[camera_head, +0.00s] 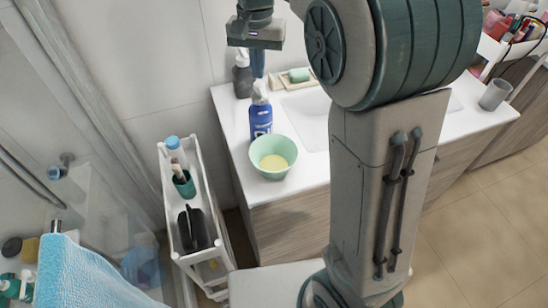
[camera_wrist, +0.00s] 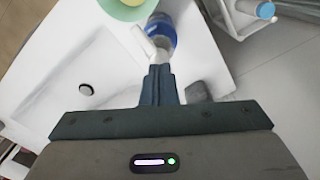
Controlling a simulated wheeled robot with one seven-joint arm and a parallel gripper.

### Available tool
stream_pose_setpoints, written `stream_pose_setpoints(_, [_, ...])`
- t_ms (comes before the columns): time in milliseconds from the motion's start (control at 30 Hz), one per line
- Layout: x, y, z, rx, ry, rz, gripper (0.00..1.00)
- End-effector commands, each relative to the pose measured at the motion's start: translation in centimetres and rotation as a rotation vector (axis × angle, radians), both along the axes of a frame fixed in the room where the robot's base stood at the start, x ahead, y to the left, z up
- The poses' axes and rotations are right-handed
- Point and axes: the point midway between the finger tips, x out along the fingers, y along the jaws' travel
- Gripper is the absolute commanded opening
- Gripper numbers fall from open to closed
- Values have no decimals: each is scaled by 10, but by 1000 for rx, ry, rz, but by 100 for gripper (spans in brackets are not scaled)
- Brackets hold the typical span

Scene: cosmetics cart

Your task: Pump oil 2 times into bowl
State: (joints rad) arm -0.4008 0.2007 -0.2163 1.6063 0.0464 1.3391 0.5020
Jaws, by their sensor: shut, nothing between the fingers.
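A blue pump bottle (camera_head: 261,118) with a white pump head (camera_head: 259,90) stands on the white counter behind a green bowl (camera_head: 273,145). The bowl holds some yellow liquid. My gripper (camera_head: 258,74) is shut and empty, pointing down just above the pump head; I cannot tell whether it touches it. In the wrist view my shut fingers (camera_wrist: 158,72) reach toward the white pump head (camera_wrist: 150,42), with the blue bottle (camera_wrist: 162,28) beneath it. The bowl (camera_wrist: 125,8) is partly cut off at the top edge there.
A dark grey dispenser (camera_head: 242,76) stands behind the blue bottle. A soap tray (camera_head: 282,85) with green soap lies by the sink (camera_head: 308,118). A white cart (camera_head: 205,215) stands left of the counter. A grey cup (camera_head: 495,95) is at the right end.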

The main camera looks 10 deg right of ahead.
Motion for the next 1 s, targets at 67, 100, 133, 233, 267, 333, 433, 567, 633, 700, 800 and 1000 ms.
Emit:
stream_pose_setpoints(67, [0, 0, 0, 0, 0, 0, 0])
stream_pose_setpoints(100, [0, 0, 0, 0, 0, 0, 0])
stream_pose_setpoints(133, [0, 0, 0, 0, 0, 0, 0])
stream_pose_setpoints(233, [0, 0, 0, 0, 0, 0, 0])
stream_pose_setpoints(267, [0, 0, 0, 0, 0, 0, 0])
stream_pose_setpoints(333, [0, 0, 0, 0, 0, 0, 0])
stream_pose_setpoints(433, [0, 0, 0, 0, 0, 0, 0])
stream_pose_setpoints(567, [0, 0, 7, 0, -1, 0, 0])
stream_pose_setpoints(633, [0, 0, 14, 1, -1, 0, 0])
stream_pose_setpoints(700, [0, 0, 22, 1, -1, 0, 0])
stream_pose_setpoints(800, [0, 0, 32, 0, -1, 0, 0])
stream_pose_setpoints(1000, [0, 0, 52, 0, 0, 0, 0])
